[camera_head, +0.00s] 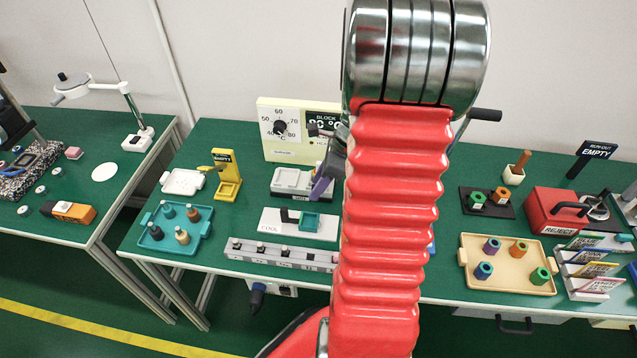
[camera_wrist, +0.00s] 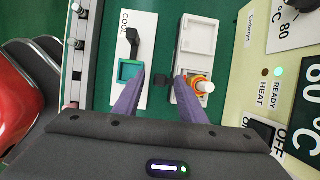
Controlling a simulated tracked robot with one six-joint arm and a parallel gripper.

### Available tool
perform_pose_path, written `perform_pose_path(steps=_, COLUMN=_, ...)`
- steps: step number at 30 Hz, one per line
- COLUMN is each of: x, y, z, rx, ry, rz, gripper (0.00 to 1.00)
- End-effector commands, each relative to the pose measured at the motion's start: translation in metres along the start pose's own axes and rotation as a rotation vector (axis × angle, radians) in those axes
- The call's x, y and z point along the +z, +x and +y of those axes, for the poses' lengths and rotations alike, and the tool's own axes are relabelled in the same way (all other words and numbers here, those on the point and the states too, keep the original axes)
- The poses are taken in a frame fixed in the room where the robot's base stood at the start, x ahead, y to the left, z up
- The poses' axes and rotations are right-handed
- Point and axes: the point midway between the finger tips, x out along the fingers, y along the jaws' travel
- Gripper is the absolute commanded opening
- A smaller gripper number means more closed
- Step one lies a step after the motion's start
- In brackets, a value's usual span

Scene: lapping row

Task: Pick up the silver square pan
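The closest match for the silver square pan is a shallow, pale square pan (camera_head: 183,181) with small side lugs at the back left of the middle table in the head view. It looks whitish, so I cannot be sure of its metal. It does not show in the wrist view. My gripper (camera_wrist: 159,76) has purple fingers standing apart with nothing held between them. It hangs over the gap between the COOL plate (camera_wrist: 127,100) and a white two-bay block (camera_wrist: 198,38), to the right of the pale pan. In the head view my arm partly hides the gripper (camera_head: 322,183).
A teal tray (camera_head: 148,247) with several bottles sits in front of the pale pan. A yellow stand (camera_head: 228,175) is right beside it. The cream BLOCK heater (camera_head: 280,145) stands behind my gripper. A long grey rack (camera_head: 280,254) lines the front edge.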

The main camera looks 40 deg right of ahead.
Motion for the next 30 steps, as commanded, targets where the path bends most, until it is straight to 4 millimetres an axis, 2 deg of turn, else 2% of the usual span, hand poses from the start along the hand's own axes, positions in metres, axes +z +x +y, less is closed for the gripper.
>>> perform_pose_path(steps=3, x=0.000, y=0.015, z=0.000, rx=0.002, ry=0.000, rz=0.000, gripper=0.38)
perform_pose_path(steps=6, x=0.000, y=0.022, z=0.000, rx=0.001, ry=0.000, rz=0.000, gripper=0.38)
perform_pose_path(steps=23, x=0.000, y=0.022, z=-0.001, rx=0.000, ry=0.000, rz=0.000, gripper=0.38)
perform_pose_path(steps=30, x=0.000, y=0.022, z=-0.001, rx=0.000, ry=0.000, rz=0.000, gripper=0.21)
